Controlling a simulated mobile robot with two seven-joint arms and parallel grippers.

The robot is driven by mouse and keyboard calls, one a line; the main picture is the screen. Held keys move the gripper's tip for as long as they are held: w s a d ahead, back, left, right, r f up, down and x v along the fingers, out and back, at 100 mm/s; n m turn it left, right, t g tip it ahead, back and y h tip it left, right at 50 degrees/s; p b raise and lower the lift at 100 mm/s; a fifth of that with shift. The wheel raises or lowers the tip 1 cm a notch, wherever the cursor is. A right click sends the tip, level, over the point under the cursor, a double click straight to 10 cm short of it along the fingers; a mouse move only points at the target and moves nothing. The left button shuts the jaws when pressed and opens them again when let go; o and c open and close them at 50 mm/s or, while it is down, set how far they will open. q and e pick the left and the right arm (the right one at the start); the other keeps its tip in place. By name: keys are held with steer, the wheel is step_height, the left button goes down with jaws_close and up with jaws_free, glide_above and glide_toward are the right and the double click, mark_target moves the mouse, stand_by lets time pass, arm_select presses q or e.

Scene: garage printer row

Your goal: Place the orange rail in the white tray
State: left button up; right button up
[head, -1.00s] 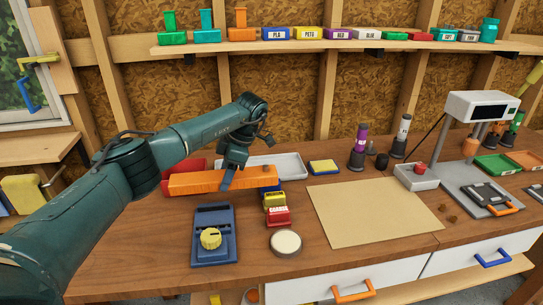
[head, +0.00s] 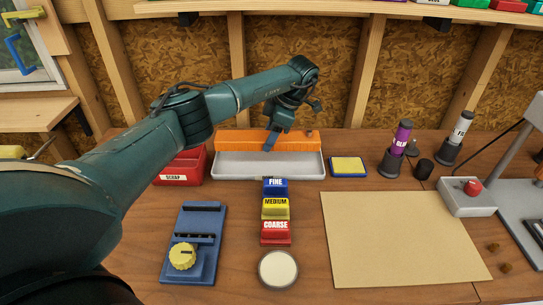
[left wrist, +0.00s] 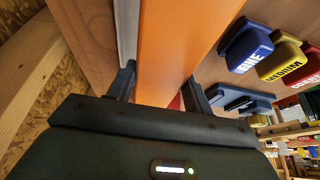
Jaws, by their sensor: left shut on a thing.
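The orange rail (head: 232,140) is a long block lying left to right at the back of the bench. It also shows in the left wrist view (left wrist: 180,45), running between the fingers. My left gripper (head: 272,140) is shut on the rail near its middle, from above; its fingers show in the left wrist view (left wrist: 160,92). The white tray (head: 268,176) is a shallow long tray on the bench. The rail lines up with the tray and covers its back edge; I cannot tell whether it touches the tray. My right gripper is not in view.
A red scrap bin (head: 178,178) stands left of the tray. A yellow-topped blue pad (head: 348,167) lies to its right. Fine (head: 276,187), medium (head: 276,209) and coarse (head: 276,233) blocks stand in front. A blue jig (head: 195,242) and a tan mat (head: 395,240) lie nearer.

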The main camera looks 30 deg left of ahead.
mark_target(270, 163)
arm_select(q)
step_height(270, 163, down, 3)
steer(key=shift+r+b, duration=0.1)
steer(key=shift+b, duration=0.4)
step_height(270, 163, down, 3)
steer(key=shift+f+b, duration=0.15)
steer(key=shift+b, duration=1.1)
steer(key=shift+f, duration=0.1)
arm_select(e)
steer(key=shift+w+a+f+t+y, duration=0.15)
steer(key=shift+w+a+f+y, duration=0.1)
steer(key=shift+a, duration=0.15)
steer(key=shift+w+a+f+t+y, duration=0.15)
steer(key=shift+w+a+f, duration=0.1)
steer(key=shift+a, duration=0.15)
arm_select(q)
steer(key=o, duration=1.1)
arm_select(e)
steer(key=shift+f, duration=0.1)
arm_select(q)
steer(key=shift+o, duration=0.2)
